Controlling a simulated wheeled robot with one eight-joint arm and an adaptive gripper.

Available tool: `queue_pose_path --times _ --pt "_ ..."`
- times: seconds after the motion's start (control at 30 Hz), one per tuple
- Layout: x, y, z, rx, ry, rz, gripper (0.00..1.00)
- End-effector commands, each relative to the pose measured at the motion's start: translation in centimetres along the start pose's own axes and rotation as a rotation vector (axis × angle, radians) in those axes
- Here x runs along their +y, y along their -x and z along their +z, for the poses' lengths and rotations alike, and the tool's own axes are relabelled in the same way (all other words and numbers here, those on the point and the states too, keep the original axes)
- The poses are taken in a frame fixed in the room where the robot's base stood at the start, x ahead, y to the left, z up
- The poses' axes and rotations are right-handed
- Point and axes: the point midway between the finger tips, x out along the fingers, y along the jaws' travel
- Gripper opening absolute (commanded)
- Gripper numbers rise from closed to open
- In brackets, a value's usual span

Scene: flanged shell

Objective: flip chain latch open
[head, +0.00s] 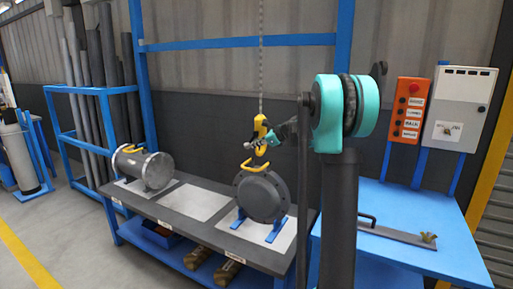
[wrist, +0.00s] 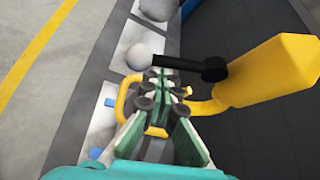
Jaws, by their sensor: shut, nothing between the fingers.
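The yellow chain hook block (head: 260,126) hangs from a chain (head: 261,60) in the head view. In the wrist view its yellow body (wrist: 275,72) fills the right side. A black latch lever (wrist: 180,63) with a grey ball (wrist: 138,57) at its end sticks out leftward from the block. My gripper (wrist: 160,82) is shut and empty, its fingertips just below the lever in the picture. I cannot tell whether they touch it. In the head view my gripper (head: 271,144) is beside the hook block, partly hidden behind my arm.
A dark flanged shell (head: 263,200) with a yellow handle (head: 254,164) stands on blue supports below the hook. A grey cylinder (head: 147,170) sits left on the bench (head: 150,205), with an empty light plate (head: 196,201) between. A blue table (head: 410,210) stands right.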

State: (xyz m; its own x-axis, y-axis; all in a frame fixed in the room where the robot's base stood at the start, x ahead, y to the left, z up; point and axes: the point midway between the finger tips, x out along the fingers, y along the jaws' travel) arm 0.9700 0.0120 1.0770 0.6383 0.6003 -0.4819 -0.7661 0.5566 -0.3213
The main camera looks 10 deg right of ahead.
Motion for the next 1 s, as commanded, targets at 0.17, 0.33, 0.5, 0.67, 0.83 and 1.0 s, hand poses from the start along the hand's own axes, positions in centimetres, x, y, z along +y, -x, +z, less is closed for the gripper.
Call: queue_pose_path --times 0.17,0.33,0.5,0.67,0.83,1.0 --pt "0.0 0.5 0.9 0.000 -0.143 0.085 0.00" --pt "-0.1 1.0 1.7 -0.001 -0.280 0.166 0.00" --pt "-0.3 1.4 2.3 -0.001 -0.402 0.237 0.00" --pt "-0.6 1.7 2.9 -0.001 -0.495 0.292 0.00" --pt "-0.7 1.9 3.3 -0.001 -0.516 0.305 0.00" --pt "-0.8 2.0 3.5 -0.001 -0.514 0.304 0.00"
